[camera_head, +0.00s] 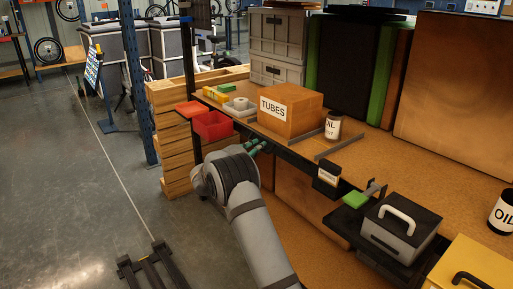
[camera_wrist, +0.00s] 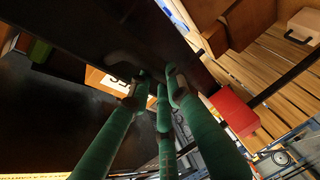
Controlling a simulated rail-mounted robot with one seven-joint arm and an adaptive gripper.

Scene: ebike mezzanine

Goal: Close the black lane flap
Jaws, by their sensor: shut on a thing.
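The black lane flap (camera_wrist: 80,30) looks like the wide dark panel across the top of the wrist view, with a rounded dark grip on it. In the head view, a dark strip (camera_head: 293,158) along the shelf's front edge seems to be part of it. My gripper (camera_head: 258,147) is at the left end of this strip. Its green fingers also show in the wrist view (camera_wrist: 155,85), closed together at the dark grip. The exact contact is dark and partly hidden by the fingers.
A red bin (camera_head: 212,126) stands just left of my gripper, and a TUBES box (camera_head: 290,108) and an oil can (camera_head: 333,128) stand on the shelf behind.

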